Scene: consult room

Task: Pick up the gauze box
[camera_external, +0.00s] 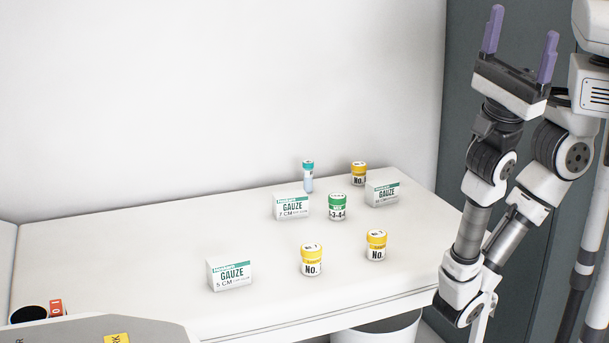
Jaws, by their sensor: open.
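Three white gauze boxes with green print stand on the white table (130,265). One gauze box (231,273), marked 5 CM, is at the front left. A second gauze box (291,205), marked 7 CM, is further back in the middle. A third gauze box (383,193) is at the back right; its size print is too small to read. My gripper (521,42) is raised at the upper right, beyond the table's right end. Its purple fingers point up, spread apart and empty, far from all the boxes.
Yellow-capped jars stand at front centre (311,260), front right (376,245) and back (358,174). A green-capped jar (337,207) stands between two gauze boxes. A teal-capped tube (308,176) is behind. A grey surface (110,328) fills the lower left. The table's left half is mostly clear.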

